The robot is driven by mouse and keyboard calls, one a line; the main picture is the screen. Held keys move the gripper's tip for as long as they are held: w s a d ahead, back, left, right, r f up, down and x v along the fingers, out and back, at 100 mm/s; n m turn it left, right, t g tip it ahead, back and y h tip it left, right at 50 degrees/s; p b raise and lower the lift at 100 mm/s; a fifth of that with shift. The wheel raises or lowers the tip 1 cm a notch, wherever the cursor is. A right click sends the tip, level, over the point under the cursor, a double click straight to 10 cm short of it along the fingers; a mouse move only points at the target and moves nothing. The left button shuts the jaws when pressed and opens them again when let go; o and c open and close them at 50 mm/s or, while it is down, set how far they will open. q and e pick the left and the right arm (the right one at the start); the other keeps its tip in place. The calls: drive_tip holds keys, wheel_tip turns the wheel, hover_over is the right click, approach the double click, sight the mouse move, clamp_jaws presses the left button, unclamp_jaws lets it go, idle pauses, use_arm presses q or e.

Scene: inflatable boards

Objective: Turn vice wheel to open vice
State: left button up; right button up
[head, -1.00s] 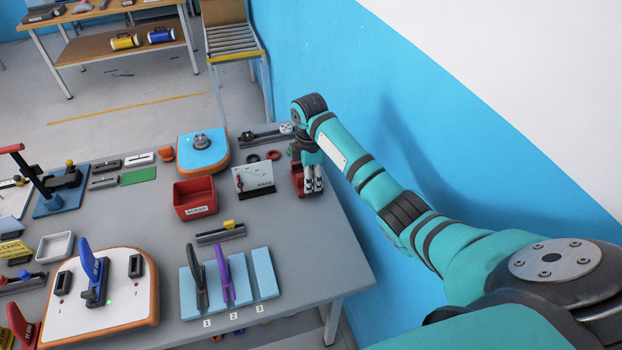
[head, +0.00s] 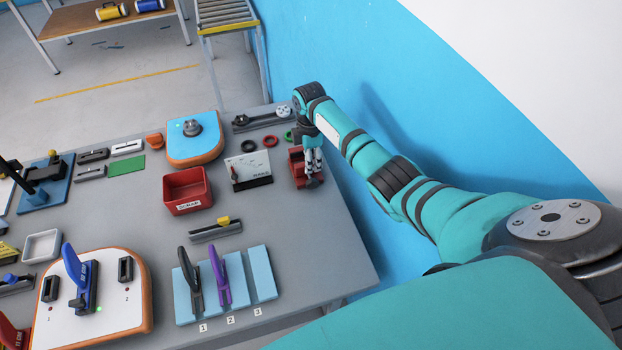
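A small red vice (head: 297,166) stands at the right edge of the grey table. My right gripper (head: 315,178) points down over the vice and covers much of it. Its fingertips are at the vice's right side. The vice's wheel and jaws are hidden or too small to make out. I cannot tell whether the fingers touch the wheel or are closed on it. My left gripper is not in the head view.
Left of the vice are a white board with a black base (head: 249,170) and a red scrap bin (head: 187,191). Behind it are dark and red rings (head: 270,141) and a tool with a round end (head: 262,118). The blue wall (head: 400,120) is close on the right.

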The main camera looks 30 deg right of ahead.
sight(311, 180)
wheel_tip(311, 180, down, 8)
drive_tip(key=b, duration=0.2)
drive_tip(key=shift+s+r+b, duration=0.1)
drive_tip(key=shift+r+b, duration=0.15)
drive_tip(key=shift+b, duration=0.05)
drive_tip(key=shift+f+b, duration=0.5)
drive_tip(key=shift+f, duration=0.1)
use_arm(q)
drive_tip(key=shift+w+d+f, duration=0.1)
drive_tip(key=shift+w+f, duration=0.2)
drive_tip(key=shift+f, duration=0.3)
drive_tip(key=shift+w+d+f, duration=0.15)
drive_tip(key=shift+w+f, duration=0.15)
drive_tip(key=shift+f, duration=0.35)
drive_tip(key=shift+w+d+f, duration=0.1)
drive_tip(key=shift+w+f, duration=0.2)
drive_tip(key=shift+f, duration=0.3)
use_arm(e)
drive_tip(key=shift+a, duration=0.1)
clamp_jaws()
